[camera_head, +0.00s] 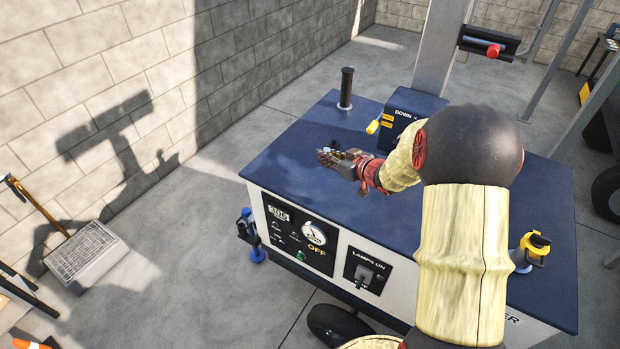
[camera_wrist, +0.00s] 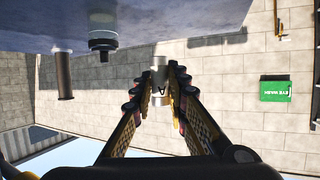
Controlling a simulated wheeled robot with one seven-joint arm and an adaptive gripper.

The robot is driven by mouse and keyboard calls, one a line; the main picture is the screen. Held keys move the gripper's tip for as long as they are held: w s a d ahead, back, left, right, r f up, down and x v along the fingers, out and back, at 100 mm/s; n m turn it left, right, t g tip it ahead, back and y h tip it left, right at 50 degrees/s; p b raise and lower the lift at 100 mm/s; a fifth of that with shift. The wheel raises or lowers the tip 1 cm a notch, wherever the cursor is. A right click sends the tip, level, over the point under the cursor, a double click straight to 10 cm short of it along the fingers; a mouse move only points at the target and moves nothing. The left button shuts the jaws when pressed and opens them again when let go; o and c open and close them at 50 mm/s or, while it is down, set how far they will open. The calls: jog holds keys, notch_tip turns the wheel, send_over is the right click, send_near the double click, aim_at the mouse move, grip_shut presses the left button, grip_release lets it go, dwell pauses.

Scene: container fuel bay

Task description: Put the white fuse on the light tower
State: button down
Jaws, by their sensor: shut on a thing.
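The white fuse (camera_wrist: 159,72), a small pale cylinder with a metallic look, sits between my gripper's fingertips (camera_wrist: 158,84) in the wrist view. My gripper (camera_head: 335,158) is shut on it and is over the blue top of the light tower (camera_head: 290,150) in the head view. The fuse is too small there to make out clearly. A short dark round fitting (camera_wrist: 103,43) stands out from the blue surface in the wrist view, to the left of the fuse and apart from it. I cannot tell whether it is a fuse holder.
A black post (camera_head: 346,88) rises from the blue top; it also shows in the wrist view (camera_wrist: 63,76). A blue box (camera_head: 402,112) with a yellow lever stands by the mast (camera_head: 437,50). My arm hides the right part of the top.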

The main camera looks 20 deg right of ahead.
jog(key=b, duration=0.2)
send_over(310, 184)
jog(key=f, duration=0.5)
jog(key=shift+s+d+f, duration=0.1)
jog(key=shift+d+f, duration=0.2)
jog(key=shift+a+f+b, duration=0.15)
jog(key=shift+f+b, duration=0.15)
jog(key=shift+f, duration=0.6)
jog(key=shift+a+f+b, duration=0.1)
jog(key=shift+f+b, duration=0.2)
jog(key=shift+f, duration=0.55)
jog(key=shift+f, duration=0.15)
jog(key=c, duration=1.7)
grip_release()
jog(key=shift+c, duration=0.2)
